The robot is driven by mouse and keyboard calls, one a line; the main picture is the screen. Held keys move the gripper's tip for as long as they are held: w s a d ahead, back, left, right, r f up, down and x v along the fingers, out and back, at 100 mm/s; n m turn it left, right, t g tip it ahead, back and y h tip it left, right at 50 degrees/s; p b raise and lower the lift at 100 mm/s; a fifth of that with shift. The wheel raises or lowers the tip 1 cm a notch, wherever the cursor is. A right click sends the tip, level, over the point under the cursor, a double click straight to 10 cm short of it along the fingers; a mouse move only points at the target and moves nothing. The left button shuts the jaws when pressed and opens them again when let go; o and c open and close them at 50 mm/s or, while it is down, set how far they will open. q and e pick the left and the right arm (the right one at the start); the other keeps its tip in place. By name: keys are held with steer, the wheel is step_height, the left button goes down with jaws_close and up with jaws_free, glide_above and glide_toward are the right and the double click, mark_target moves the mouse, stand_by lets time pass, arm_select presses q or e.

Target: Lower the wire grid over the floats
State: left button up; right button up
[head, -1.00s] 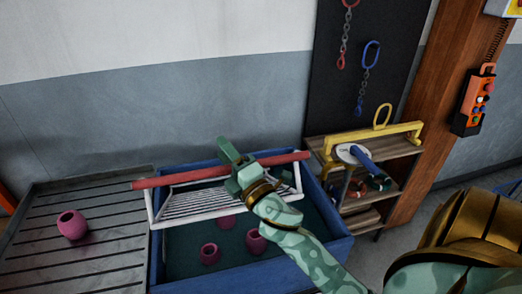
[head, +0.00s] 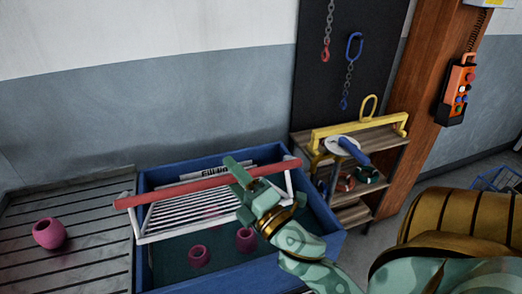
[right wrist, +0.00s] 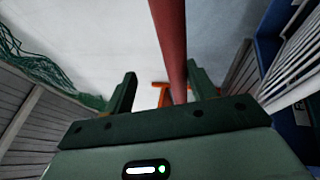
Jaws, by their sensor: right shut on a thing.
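The wire grid (head: 185,218) has white wires and a red bar (head: 150,197) along its top. It is over the back part of a blue crate (head: 318,215). My right gripper (head: 238,172) is shut on the red bar, right of its middle. In the right wrist view the bar (right wrist: 172,50) runs between the fingers (right wrist: 160,95), with white wires (right wrist: 295,65) at the right. Two pink floats (head: 199,256) (head: 247,240) lie in the crate in front of the grid; another shows faintly through the wires. My left gripper is not in view.
Another pink float (head: 49,234) sits on the slatted bench (head: 90,265) left of the crate. A wooden shelf (head: 360,160) with a yellow frame stands to the right. Green netting (right wrist: 40,65) shows in the right wrist view.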

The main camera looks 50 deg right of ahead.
steer(key=b+v, duration=0.2)
steer(key=v, duration=0.6)
steer(key=shift+s, duration=0.45)
stand_by(0.3)
steer(key=shift+a, duration=0.1)
stand_by(0.3)
